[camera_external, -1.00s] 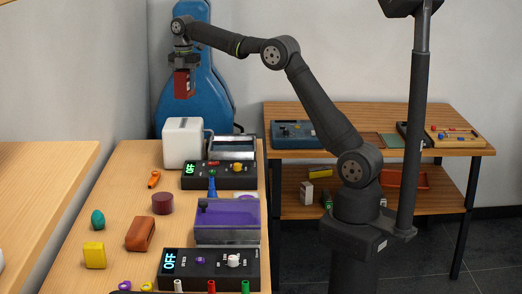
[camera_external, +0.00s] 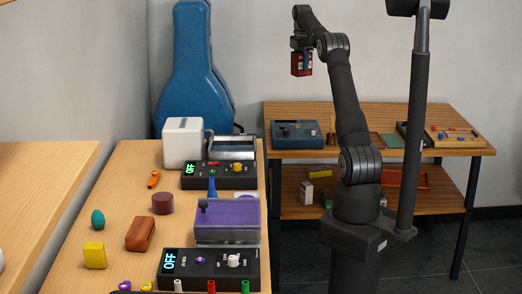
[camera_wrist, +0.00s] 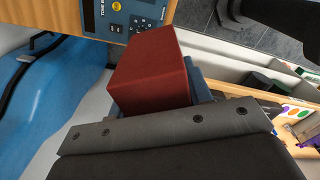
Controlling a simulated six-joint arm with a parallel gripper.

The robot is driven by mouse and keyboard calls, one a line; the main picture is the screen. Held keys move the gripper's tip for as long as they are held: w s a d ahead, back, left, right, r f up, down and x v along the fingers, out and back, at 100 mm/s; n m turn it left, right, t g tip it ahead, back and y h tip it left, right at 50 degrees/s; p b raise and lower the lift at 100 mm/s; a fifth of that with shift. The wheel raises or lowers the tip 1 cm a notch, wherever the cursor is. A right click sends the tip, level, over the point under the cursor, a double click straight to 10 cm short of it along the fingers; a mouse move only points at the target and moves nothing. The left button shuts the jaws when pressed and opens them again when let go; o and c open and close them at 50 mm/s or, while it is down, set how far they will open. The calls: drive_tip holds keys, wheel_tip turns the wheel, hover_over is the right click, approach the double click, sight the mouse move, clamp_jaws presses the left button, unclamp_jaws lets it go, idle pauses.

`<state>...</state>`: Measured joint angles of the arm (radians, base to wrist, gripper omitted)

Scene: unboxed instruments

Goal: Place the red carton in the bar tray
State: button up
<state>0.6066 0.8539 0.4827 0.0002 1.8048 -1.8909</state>
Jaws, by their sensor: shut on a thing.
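My gripper (camera_external: 302,48) is shut on the red carton (camera_external: 301,65) and holds it high in the air, in front of the wall and above the left part of the back table. In the wrist view the red carton (camera_wrist: 150,72) stands out past the gripper, with part of a blue finger (camera_wrist: 203,84) beside it; the rest of the grip is hidden. I cannot tell for sure which thing is the bar tray. A shallow wooden tray (camera_external: 433,143) with small coloured pieces lies at the right of the back table. An orange-red tray (camera_external: 405,179) sits on the shelf below.
A blue-grey instrument box (camera_external: 297,134) stands on the back table (camera_external: 350,112), below the carton. A blue instrument case (camera_external: 195,75) leans at the wall. The left bench (camera_external: 125,185) is crowded with a white appliance (camera_external: 183,142), a purple-topped box (camera_external: 228,215) and control panels (camera_external: 210,268).

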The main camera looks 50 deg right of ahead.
drive_tip(key=s+d+m, duration=0.3)
drive_tip(key=s+d, duration=0.9)
drive_tip(key=s, duration=0.3)
drive_tip(key=s+d+m, duration=0.3)
drive_tip(key=s+d, duration=1)
drive_tip(key=s, duration=0.1)
wheel_tip(320, 180, down, 20)
drive_tip(key=w+f, duration=0.2)
drive_tip(key=w, duration=0.1)
drive_tip(key=w+f, duration=0.3)
drive_tip(key=w, duration=0.1)
drive_tip(key=w+f, duration=0.2)
drive_tip(key=w, duration=0.2)
drive_tip(key=shift+w+a+f, duration=0.15)
drive_tip(key=shift+a, duration=0.2)
drive_tip(key=shift+f, duration=1.95)
drive_tip(key=shift+f, duration=0.15)
drive_tip(key=o, duration=1)
drive_tip(key=shift+o, duration=0.2)
